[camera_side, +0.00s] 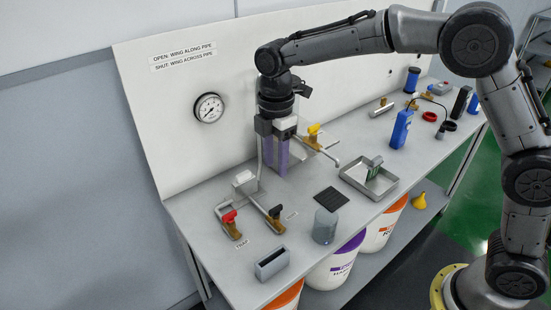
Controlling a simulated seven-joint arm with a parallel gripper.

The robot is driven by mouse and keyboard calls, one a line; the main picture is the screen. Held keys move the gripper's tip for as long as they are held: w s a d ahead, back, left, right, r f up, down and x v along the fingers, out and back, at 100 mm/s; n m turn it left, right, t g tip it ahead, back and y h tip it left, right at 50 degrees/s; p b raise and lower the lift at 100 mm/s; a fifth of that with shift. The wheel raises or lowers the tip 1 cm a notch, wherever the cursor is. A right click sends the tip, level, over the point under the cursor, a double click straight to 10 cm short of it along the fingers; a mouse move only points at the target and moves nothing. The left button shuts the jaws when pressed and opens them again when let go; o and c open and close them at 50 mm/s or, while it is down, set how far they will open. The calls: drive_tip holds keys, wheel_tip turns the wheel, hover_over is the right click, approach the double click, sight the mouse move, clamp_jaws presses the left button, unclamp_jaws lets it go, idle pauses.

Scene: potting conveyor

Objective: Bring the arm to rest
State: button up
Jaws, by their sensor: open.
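My gripper (276,137) hangs down from my arm at the left centre of the side view, above the workbench (190,207) and in front of its back panel. It is open. A purple upright thing (275,160) shows directly below and between its jaws; I cannot tell whether they touch it. A valve with a yellow wing (314,129) sits close to the right of my gripper. The arm is bent, with its elbow high at the upper right.
A red-wing valve (229,217) and a black-wing valve (275,212) are at the front left. A gauge (209,107) is on the panel. Buckets stand below.

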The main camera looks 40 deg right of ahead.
drive_tip(key=s+d+r+m+t, duration=0.15)
drive_tip(key=d+r, duration=0.25)
drive_tip(key=r, duration=0.4)
drive_tip(key=s+d+r+m+t, duration=0.1)
drive_tip(key=s+d+r+m, duration=0.1)
drive_tip(key=s+d+r, duration=0.3)
drive_tip(key=s+d+r+m+t, duration=0.2)
drive_tip(key=s, duration=0.5)
drive_tip(key=s+d+f+m, duration=0.1)
drive_tip(key=s+f+m, duration=0.3)
drive_tip(key=s+m, duration=0.2)
drive_tip(key=s+d+f+m+t, duration=0.1)
drive_tip(key=s+d+f+m, duration=0.1)
drive_tip(key=s+f+m, duration=0.2)
drive_tip(key=s+m, duration=0.2)
drive_tip(key=s, duration=0.2)
drive_tip(key=shift+s+d+f, duration=0.2)
drive_tip(key=shift+s+d, duration=0.05)
drive_tip(key=shift+s, duration=0.05)
